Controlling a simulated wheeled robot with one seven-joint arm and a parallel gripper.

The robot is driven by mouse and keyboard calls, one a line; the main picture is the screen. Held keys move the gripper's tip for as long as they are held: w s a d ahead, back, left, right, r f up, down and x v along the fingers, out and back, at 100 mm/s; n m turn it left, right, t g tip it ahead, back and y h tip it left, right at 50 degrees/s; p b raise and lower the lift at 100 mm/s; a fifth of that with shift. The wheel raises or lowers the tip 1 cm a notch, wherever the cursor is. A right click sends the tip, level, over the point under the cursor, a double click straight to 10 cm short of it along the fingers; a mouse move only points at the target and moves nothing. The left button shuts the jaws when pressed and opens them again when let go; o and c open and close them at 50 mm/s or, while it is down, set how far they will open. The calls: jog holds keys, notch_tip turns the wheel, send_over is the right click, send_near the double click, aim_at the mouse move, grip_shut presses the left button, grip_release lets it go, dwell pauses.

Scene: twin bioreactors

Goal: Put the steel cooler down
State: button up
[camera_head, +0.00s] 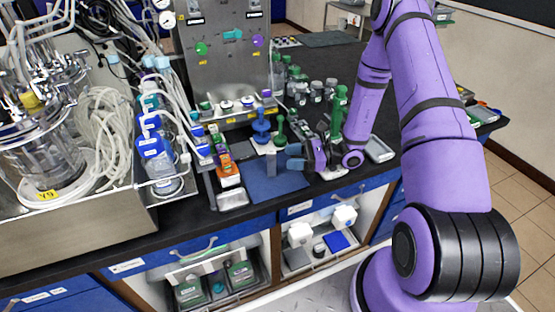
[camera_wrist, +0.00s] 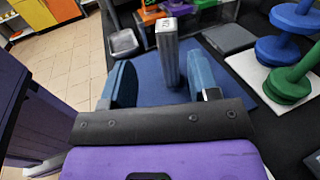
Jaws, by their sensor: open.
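The steel cooler (camera_head: 271,163) is a small grey upright block standing on the blue mat (camera_head: 275,187). In the wrist view the cooler (camera_wrist: 168,52) stands upright on the mat (camera_wrist: 225,72), ahead of my gripper and between the lines of its two fingers. My gripper (camera_head: 288,157) is low over the mat, just right of the cooler in the head view. Its blue fingers are spread wide in the wrist view (camera_wrist: 160,66), with a visible gap on both sides of the cooler. Whether the fingertips reach past the cooler's near face is hard to tell.
A blue stand (camera_head: 261,128) and a green stand (camera_head: 280,130) are behind the mat. An orange box (camera_head: 226,168) and a small metal tray (camera_head: 232,199) lie left of it. The bench's front edge is close. A grey flat device (camera_head: 379,149) lies right of my arm.

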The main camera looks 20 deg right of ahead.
aim_at(271, 158)
jog(key=shift+w+d+f+m+t, duration=0.1)
jog(key=shift+d+f+m+t, duration=0.35)
jog(key=shift+f, duration=0.3)
jog(key=shift+w+a+f, duration=0.1)
jog(key=shift+a, duration=0.1)
jog(key=x, duration=0.3)
jog(key=r+x, duration=0.1)
jog(key=x, duration=0.1)
jog(key=shift+w+a, duration=0.1)
jog(key=shift+a, duration=0.25)
jog(key=shift+w+a, duration=0.3)
jog(key=shift+a, duration=0.25)
jog(key=shift+c, duration=0.2)
grip_shut()
